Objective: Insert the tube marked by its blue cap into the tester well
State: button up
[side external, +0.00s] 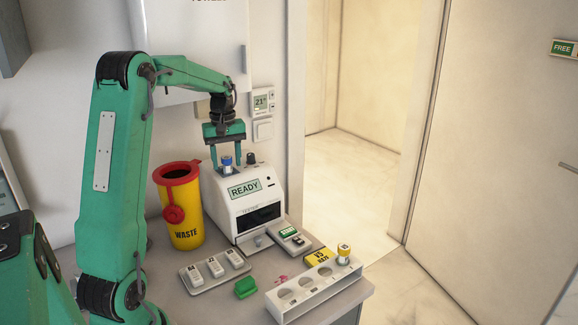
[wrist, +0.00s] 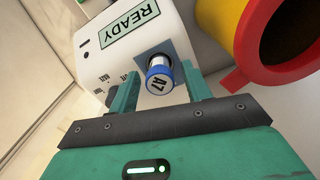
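The blue-capped tube (side external: 226,161) stands in the well at the top of the white tester (side external: 226,202), whose screen reads READY. In the wrist view the blue cap (wrist: 156,84) is marked A7, and the clear tube body goes down into the dark square well (wrist: 170,52). My gripper (side external: 226,157) is above the tester with one finger on each side of the tube. In the wrist view my gripper (wrist: 158,76) shows a gap between each finger and the cap, so it is open. The tube's lower end is hidden inside the tester.
A yellow waste bin (side external: 184,215) with a red rim stands close left of the tester. A green block (side external: 245,287) and a tray of small white items (side external: 215,269) lie in front.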

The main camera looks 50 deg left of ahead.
jog(key=shift+r, duration=0.15)
jog(key=shift+r, duration=3.8)
jog(key=shift+d+r, duration=0.15)
jog(key=shift+d, duration=0.3)
jog(key=s+d+r+m+t+y, duration=0.15)
jog(key=d+m, duration=0.25)
jog(key=d, duration=0.5)
jog(key=s+d+r+m+t+h, duration=0.1)
jog(key=s+d+m, duration=0.15)
jog(key=d, duration=0.65)
jog(key=s+d+f+m+t, duration=0.3)
jog(key=s+d+f+m, duration=0.3)
jog(key=d, duration=0.6)
jog(key=s+m, duration=0.2)
jog(key=s, duration=0.1)
jog(key=shift+s+f+m, duration=0.15)
jog(key=shift+s+m, duration=0.05)
jog(key=shift+m, duration=0.15)
